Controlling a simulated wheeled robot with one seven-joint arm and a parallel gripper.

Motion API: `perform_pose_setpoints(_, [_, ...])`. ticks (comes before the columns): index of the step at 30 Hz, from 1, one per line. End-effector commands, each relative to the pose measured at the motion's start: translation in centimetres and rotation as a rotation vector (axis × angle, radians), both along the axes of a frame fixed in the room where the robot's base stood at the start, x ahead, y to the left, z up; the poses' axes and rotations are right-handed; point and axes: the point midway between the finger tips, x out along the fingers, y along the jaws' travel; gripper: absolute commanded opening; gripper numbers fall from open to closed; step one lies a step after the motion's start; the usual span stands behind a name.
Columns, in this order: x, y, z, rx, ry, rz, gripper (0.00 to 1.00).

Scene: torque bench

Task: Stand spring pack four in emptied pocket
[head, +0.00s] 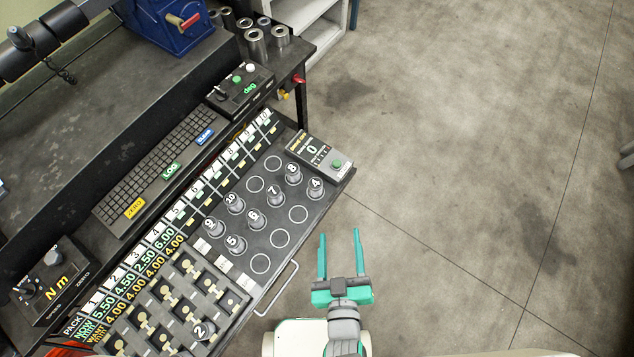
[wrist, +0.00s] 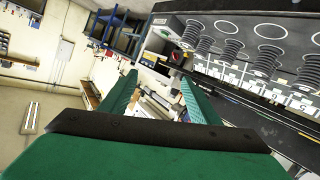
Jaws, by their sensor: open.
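Spring pack four (head: 315,186), a grey coil pack with a white "4" on top, stands upright at the right side of the dark drawer tray (head: 245,279). Empty ring-marked spots lie near it, such as one at the tray's front (head: 260,264). The pocket block (head: 165,303) at lower left has several pockets with brass-coloured fittings; pack two (head: 201,330) stands there. I cannot tell which pocket is the emptied one. My gripper (head: 340,240) is open and empty, off the tray's right edge and apart from pack four. Its fingers also show in the wrist view (wrist: 160,98).
Other numbered packs, such as six (head: 255,219) and eight (head: 292,174), stand close together. A counter box with a green button (head: 320,155) sits beside pack four. A drawer handle (head: 280,291) sticks out in front. A keyboard (head: 160,170) lies behind. The floor at right is clear.

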Motion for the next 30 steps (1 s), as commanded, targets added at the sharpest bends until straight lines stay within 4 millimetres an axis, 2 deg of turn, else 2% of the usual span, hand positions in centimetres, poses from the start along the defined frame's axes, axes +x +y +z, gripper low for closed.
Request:
perform_pose_setpoints(1, [2.1,-1.3,0.0,-0.047,-0.007,-0.007,0.56])
perform_pose_setpoints(7, [8.9,-7.2,0.4,-0.204,0.000,-0.090,0.56])
perform_pose_setpoints(15, [17.5,-13.6,3.6,-0.323,0.003,-0.258,0.56])
perform_pose_setpoints(21, [22.2,-17.8,6.6,-0.328,0.023,-0.426,0.56])
perform_pose_setpoints(25, [24.3,-20.0,8.1,-0.292,0.051,-0.542,0.56])
perform_pose_setpoints(30, [25.9,-21.9,9.1,-0.202,0.114,-0.690,0.56])
